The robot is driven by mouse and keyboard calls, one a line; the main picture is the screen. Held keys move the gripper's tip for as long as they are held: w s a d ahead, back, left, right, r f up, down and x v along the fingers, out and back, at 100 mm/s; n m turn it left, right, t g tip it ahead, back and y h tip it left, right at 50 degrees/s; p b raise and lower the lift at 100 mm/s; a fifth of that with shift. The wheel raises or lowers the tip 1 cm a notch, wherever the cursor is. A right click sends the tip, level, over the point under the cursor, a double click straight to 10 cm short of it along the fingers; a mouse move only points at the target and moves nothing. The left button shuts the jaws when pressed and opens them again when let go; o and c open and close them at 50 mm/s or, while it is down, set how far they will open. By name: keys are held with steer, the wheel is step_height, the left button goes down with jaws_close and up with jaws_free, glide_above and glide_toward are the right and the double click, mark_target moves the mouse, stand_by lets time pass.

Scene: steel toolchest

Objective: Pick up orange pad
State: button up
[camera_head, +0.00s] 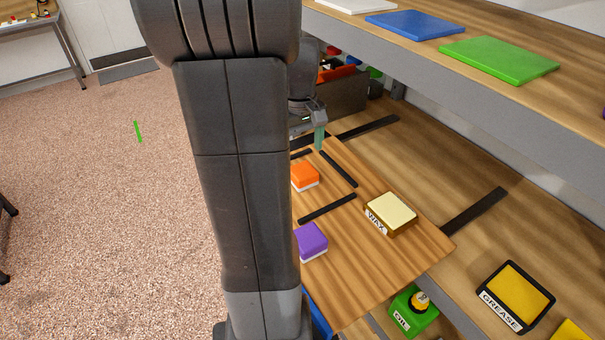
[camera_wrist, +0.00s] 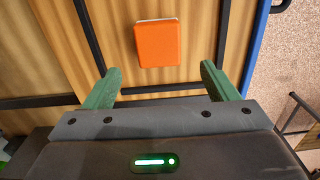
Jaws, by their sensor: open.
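The orange pad (camera_head: 305,174) has an orange top and a white lower layer. It lies on the wooden board (camera_head: 375,275) inside a black-marked area, partly hidden by my arm in the head view. In the wrist view the orange pad (camera_wrist: 158,43) lies ahead of the fingertips, roughly centred between them. My gripper (camera_wrist: 158,84) is open, with its two green fingers apart and nothing between them. In the head view my gripper (camera_head: 319,138) shows beyond the pad, mostly hidden behind my arm.
A purple pad (camera_head: 311,241) and a WAX block (camera_head: 391,212) sit on the same board. Black strips (camera_head: 328,208) mark the board. An OIL container (camera_head: 413,312) and a GREASE pad (camera_head: 516,297) stand lower right. A shelf (camera_head: 460,72) with blue and green plates overhangs the right side.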

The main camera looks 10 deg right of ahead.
mark_target(301, 168)
step_height(301, 168, down, 8)
steer(key=shift+s+d+r+p, duration=0.15)
steer(key=shift+r+p, duration=0.1)
steer(key=shift+p, duration=0.25)
steer(key=c, duration=1.1)
